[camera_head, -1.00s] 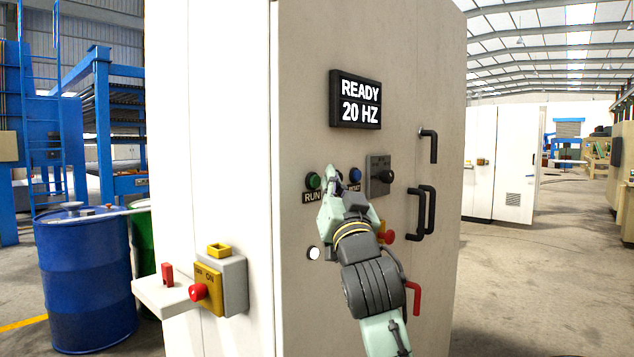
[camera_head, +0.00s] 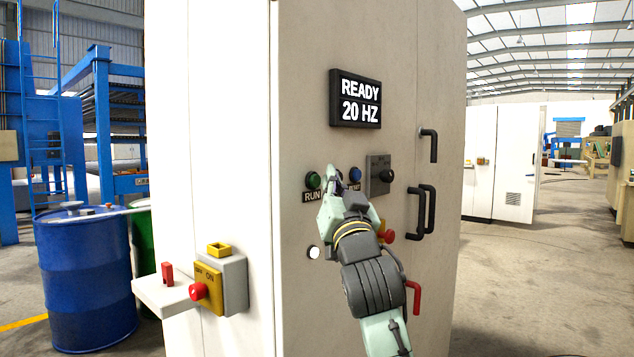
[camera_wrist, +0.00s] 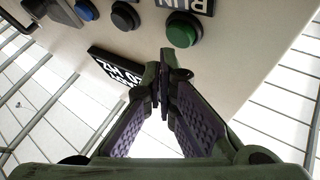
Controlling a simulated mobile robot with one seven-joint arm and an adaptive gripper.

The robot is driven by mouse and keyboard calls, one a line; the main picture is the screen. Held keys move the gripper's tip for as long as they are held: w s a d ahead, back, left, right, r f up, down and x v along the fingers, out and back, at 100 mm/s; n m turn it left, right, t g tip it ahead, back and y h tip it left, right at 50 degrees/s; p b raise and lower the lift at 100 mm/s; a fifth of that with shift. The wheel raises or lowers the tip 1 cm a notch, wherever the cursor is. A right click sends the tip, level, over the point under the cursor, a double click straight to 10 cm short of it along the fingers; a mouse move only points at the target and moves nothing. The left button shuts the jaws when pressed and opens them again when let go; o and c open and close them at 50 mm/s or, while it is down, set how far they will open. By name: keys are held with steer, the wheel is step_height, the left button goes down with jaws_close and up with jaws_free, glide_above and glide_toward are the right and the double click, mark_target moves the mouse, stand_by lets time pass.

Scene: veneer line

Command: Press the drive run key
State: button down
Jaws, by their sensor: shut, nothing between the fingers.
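The green run key (camera_head: 313,181) sits on the cabinet door above a RUN label (camera_head: 312,197). It also shows in the wrist view (camera_wrist: 183,30) as a round green button in a dark collar. My gripper (camera_head: 331,172) is shut and empty, its tips just right of the green key in the head view. In the wrist view the closed fingertips (camera_wrist: 165,62) are near the green key, with a gap seen between them; the exact distance to the door is unclear. The display (camera_head: 356,99) reads READY 20 HZ.
A blue button (camera_head: 354,175) is right of my fingertips, its label partly hidden. A dark knob panel (camera_head: 380,176), black handles (camera_head: 426,210) and a red handle (camera_head: 415,297) are further right. A yellow box with a red button (camera_head: 199,291) is on the cabinet's left side.

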steer(key=shift+w+a, duration=0.1)
steer(key=shift+w+a, duration=0.2)
steer(key=shift+a, duration=0.05)
steer(key=shift+w+a, duration=0.2)
steer(key=shift+a, duration=0.15)
stand_by(0.9)
steer(key=shift+d, duration=0.1)
steer(key=shift+s+d, duration=0.5)
steer(key=shift+d, duration=0.05)
steer(key=shift+d, duration=0.1)
steer(key=s+d, duration=0.1)
steer(key=d, duration=0.1)
steer(key=s+d, duration=0.2)
stand_by(0.6)
stand_by(0.4)
